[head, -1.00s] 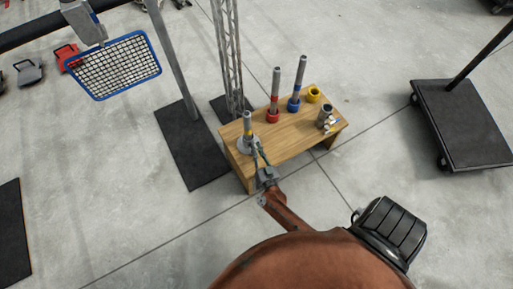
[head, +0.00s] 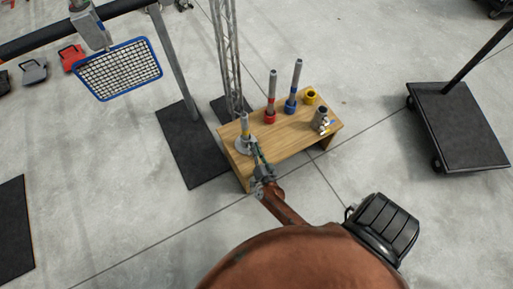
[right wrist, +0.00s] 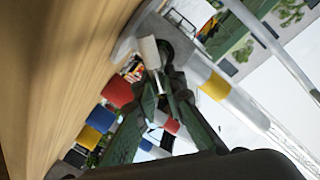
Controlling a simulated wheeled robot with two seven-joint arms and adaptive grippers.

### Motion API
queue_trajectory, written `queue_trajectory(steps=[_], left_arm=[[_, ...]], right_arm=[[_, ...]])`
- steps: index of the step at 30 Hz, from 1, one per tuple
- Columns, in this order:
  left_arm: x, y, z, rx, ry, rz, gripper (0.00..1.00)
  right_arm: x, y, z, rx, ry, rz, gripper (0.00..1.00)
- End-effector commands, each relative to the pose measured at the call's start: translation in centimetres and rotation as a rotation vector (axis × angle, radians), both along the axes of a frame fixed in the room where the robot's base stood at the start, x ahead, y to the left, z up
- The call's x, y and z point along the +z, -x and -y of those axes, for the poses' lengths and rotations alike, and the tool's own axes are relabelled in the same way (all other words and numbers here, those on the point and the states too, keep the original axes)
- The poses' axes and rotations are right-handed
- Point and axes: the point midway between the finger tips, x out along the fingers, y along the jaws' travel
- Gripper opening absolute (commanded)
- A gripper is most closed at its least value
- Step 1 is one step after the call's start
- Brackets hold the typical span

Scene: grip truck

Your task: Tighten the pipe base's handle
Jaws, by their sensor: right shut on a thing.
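The grey pipe base (head: 242,147) sits at the left end of a wooden table, with a grey pipe with a yellow band (head: 245,126) upright in it. In the right wrist view the yellow-banded pipe (right wrist: 215,86) runs tilted across the picture. The base's pale handle (right wrist: 151,52) shows at its side. My right gripper (head: 256,152) reaches in from the table's front edge. In the right wrist view its green fingers (right wrist: 162,78) close around the handle; the exact contact is partly hidden. My left gripper is not in view.
A truss tower (head: 228,60) stands behind. A black cart (head: 460,120) is at right. Floor in front is clear.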

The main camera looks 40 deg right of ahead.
Motion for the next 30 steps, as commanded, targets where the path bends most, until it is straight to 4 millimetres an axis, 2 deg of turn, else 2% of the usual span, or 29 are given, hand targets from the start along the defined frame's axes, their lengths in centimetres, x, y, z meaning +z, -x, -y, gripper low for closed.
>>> queue_trajectory(steps=[6,12,21,30], left_arm=[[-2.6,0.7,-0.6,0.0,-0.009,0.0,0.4],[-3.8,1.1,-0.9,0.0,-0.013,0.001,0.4],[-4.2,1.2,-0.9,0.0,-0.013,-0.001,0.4],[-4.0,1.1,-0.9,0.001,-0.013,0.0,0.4]], right_arm=[[-0.2,0.1,0.3,0.002,-0.201,0.047,0.0],[-0.7,0.2,0.5,0.001,-0.377,0.088,0.0],[-1.3,0.3,0.7,0.0,-0.581,0.136,0.0],[-1.6,0.3,0.8,-0.001,-0.683,0.161,0.0]])
